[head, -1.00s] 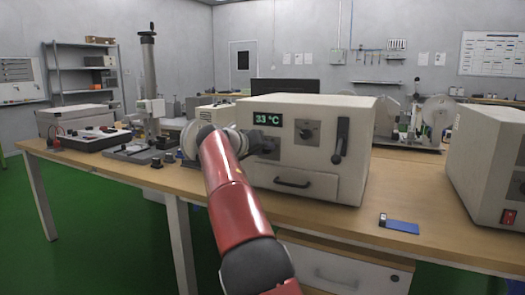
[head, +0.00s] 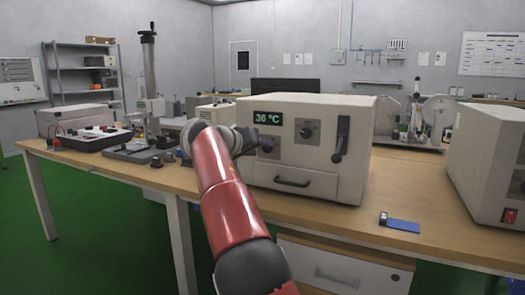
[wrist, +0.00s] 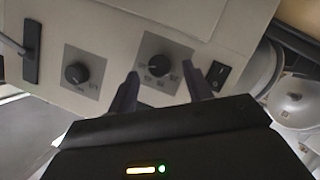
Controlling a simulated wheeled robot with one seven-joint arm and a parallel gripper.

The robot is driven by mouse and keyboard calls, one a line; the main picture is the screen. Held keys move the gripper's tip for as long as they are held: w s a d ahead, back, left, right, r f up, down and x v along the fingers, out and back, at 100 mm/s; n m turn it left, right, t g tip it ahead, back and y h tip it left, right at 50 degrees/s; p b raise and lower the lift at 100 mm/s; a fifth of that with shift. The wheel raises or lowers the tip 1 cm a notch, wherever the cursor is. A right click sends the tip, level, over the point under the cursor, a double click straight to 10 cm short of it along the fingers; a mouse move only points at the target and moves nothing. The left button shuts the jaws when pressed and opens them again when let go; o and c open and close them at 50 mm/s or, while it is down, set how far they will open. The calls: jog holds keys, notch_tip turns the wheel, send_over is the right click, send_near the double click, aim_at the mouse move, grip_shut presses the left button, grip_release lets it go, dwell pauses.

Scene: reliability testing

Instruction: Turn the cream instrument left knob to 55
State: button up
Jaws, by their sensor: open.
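The cream instrument (head: 325,160) stands on the bench, and its green display (head: 268,118) reads 36 °C. Its left knob (head: 267,146) shows partly beside my arm in the head view. In the wrist view, seen turned around, the same black left knob (wrist: 159,65) sits on a grey plate between my fingertips. My gripper (wrist: 162,82) is open, one finger on each side of the knob. A gap shows around the knob; I cannot tell if either finger touches it. In the head view my gripper (head: 246,142) is mostly hidden by the wrist.
A right knob (head: 306,130) and a black lever (head: 341,139) are on the same front, with a drawer handle (head: 292,182) below. A switch (wrist: 218,74) is beside the left knob. A blue item (head: 400,224) lies on the bench (head: 330,222) in front.

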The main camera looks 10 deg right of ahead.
jog(key=v, duration=0.5)
jog(key=shift+s, duration=0.15)
jog(key=s+d+f+g+y, duration=0.1)
jog(key=s+d+f+y, duration=0.1)
jog(key=s+d, duration=0.3)
jog(key=s+d+f+n+g+y, duration=0.1)
jog(key=s+d+f+y, duration=0.15)
jog(key=s, duration=0.35)
jog(key=s+d+f+g+y, duration=0.1)
jog(key=s+d+f+y, duration=0.1)
jog(key=s+d, duration=0.3)
jog(key=s+a+f+y, duration=0.1)
jog(key=s+a+f, duration=0.1)
jog(key=s+f, duration=0.4)
jog(key=s+a+f+n+y, duration=0.1)
jog(key=s+f, duration=0.5)
jog(key=s, duration=0.7)
jog(key=s+a+f+y, duration=0.2)
jog(key=s+a+f, duration=0.2)
jog(key=s, duration=0.5)
jog(key=shift+s+f+n+g, duration=0.2)
jog(key=shift+f+n+g, duration=0.2)
jog(key=shift+f, duration=0.5)
